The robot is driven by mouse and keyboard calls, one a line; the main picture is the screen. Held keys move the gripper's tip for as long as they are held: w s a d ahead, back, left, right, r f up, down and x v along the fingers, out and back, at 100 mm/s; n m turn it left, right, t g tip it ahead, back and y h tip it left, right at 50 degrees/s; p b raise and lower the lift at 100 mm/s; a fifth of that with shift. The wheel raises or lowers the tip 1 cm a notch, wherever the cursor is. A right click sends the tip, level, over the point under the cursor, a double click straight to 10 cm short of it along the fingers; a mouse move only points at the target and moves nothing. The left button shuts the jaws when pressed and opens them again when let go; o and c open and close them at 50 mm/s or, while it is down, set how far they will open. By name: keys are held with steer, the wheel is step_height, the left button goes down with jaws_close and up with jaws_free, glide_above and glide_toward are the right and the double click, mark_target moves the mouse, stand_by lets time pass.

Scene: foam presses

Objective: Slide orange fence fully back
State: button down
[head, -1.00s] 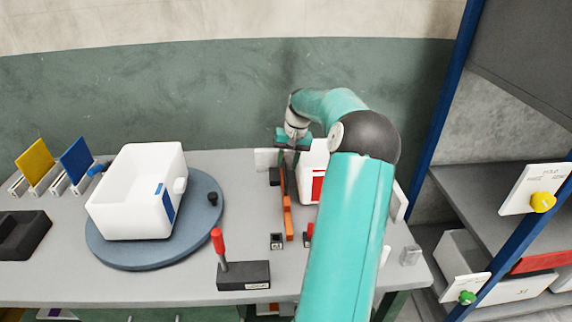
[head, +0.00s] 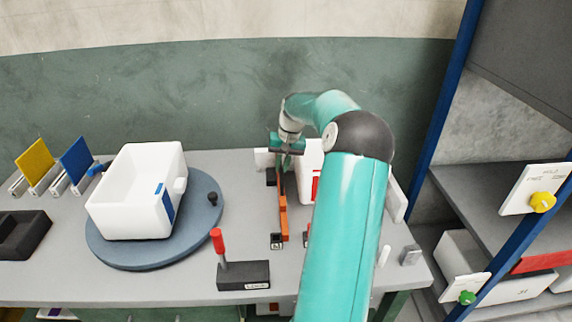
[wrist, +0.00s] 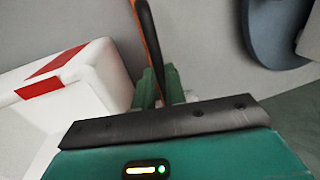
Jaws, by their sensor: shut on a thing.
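The orange fence (head: 283,222) is a thin upright strip on the grey table, running front to back. It stands left of a white box with a red patch (head: 309,166). My gripper (head: 286,158) is at the fence's far end, partly hidden by my arm. In the wrist view, the green fingers of my gripper (wrist: 160,85) are closed around a dark curved handle (wrist: 148,28) beside the orange fence (wrist: 152,50). The white box (wrist: 85,85) lies left of the fingers there. The exact grip contact is partly hidden.
A white bin (head: 130,215) sits on a round blue-grey turntable (head: 110,252) at left. A black block with a red-handled lever (head: 217,240) stands in front. Yellow (head: 36,160) and blue (head: 77,160) panels stand at far left. A shelf with knobs is at right.

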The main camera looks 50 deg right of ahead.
steer(key=w+a, duration=0.7)
steer(key=w, duration=0.1)
steer(key=c, duration=1.5)
jaws_free()
steer(key=shift+w, duration=0.15)
steer(key=shift+o, duration=0.2)
step_height(320, 180, up, 14)
steer(key=s+d, duration=0.2)
steer(key=shift+s+f, duration=0.2)
steer(key=shift+s, duration=0.05)
